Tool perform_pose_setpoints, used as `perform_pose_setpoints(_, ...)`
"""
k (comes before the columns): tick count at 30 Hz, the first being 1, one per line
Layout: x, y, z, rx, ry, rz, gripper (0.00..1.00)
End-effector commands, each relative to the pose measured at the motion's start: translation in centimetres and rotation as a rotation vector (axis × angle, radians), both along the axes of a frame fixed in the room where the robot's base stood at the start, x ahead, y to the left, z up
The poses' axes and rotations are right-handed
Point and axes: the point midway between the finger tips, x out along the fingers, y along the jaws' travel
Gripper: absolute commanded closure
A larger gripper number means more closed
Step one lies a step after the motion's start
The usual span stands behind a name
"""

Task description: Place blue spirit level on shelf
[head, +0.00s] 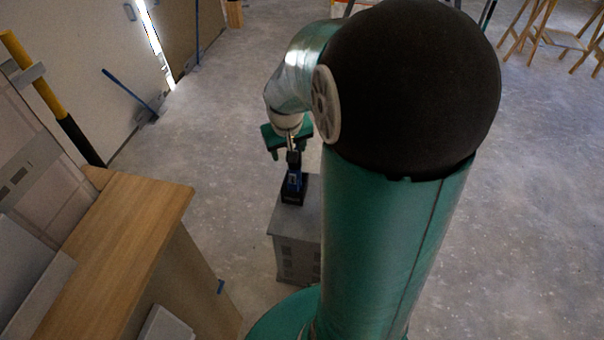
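My gripper (284,150), with green parts, hangs above a grey cabinet (297,248) at the centre of the head view. A blue and black object (292,187), shaped like a power tool, stands upright on the cabinet top under my gripper. Its top end overlaps the fingers in the picture. I cannot tell whether they touch or how far apart the fingers are. No blue spirit level can be clearly made out. A small blue piece (220,287) shows at the side of a wood-topped unit (140,210) at the left. I cannot tell which surface is the shelf.
A yellow and black pole (45,90) stands at the left. A blue-handled tool (128,92) leans on the back wall. Wooden trestles (545,35) stand at the far right. The concrete floor is clear behind the cabinet and to the right of my arm.

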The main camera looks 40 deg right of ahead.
Motion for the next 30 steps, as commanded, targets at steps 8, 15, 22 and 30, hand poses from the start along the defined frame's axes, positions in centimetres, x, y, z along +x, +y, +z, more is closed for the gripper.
perform_pose_setpoints(8, 0.0, -7.4, -8.7, 0.075, 0.050, -0.103, 0.44)
perform_pose_setpoints(15, -1.2, -12.5, -16.9, 0.158, 0.060, -0.195, 0.44)
perform_pose_setpoints(22, -3.1, -15.7, -24.1, 0.240, 0.044, -0.281, 0.44)
perform_pose_setpoints(30, -3.8, -16.7, -27.7, 0.275, 0.029, -0.320, 0.44)
